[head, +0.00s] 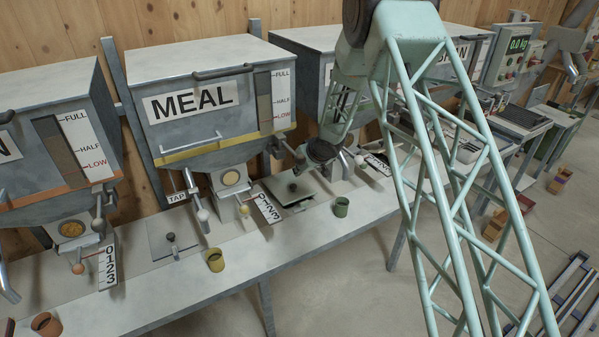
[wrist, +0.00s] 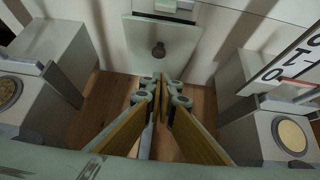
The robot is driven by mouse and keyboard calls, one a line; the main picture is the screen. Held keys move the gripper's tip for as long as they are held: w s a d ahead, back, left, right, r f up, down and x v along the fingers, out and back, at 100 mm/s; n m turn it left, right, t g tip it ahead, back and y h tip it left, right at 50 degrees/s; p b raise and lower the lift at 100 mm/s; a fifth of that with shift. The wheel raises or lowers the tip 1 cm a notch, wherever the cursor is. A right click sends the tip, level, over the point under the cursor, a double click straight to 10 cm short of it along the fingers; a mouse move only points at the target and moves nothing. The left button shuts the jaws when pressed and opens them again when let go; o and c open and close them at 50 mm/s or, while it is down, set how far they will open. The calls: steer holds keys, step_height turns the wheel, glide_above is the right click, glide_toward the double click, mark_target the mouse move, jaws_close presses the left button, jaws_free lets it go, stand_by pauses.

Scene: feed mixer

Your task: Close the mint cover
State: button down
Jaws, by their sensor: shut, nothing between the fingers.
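The exact gap cannot be told. In the head view my wrist hangs over the cover's back side, and its fingers are hard to make out.
The MEAL hopper (head: 207,105) stands left of my wrist; another hopper is partly behind my arm. A number scale (head: 266,202) and a green cup (head: 341,207) flank the cover. A yellow cup (head: 215,260) stands farther left. Bench front is mostly clear.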

glide_above(293, 187)
steer(key=s, duration=0.1)
step_height(293, 187, down, 5)
steer(key=shift+d+f+b, duration=0.2)
steer(key=shift+f+b, duration=0.55)
steer(key=shift+f, duration=0.15)
steer(key=shift+s+d+f+b, duration=0.1)
steer(key=shift+f+b, duration=0.45)
steer(key=shift+f, duration=0.7)
steer(key=shift+s+d+f+b, duration=0.15)
steer(key=shift+s+f, duration=0.05)
steer(key=shift+f, duration=0.4)
steer(key=shift+s+d+f+b, duration=0.1)
steer(key=shift+s+f+b, duration=0.1)
steer(key=shift+f, duration=0.4)
steer(key=shift+s+d+f+b, duration=0.15)
steer(key=shift+f, duration=0.45)
steer(key=shift+r, duration=0.2)
steer(key=shift+s+r+p, duration=0.1)
steer(key=shift+r+p, duration=1.8)
steer(key=shift+p, duration=0.05)
steer(key=s+f+v, duration=0.1)
steer(key=v, duration=0.9)
steer(key=shift+d, duration=0.2)
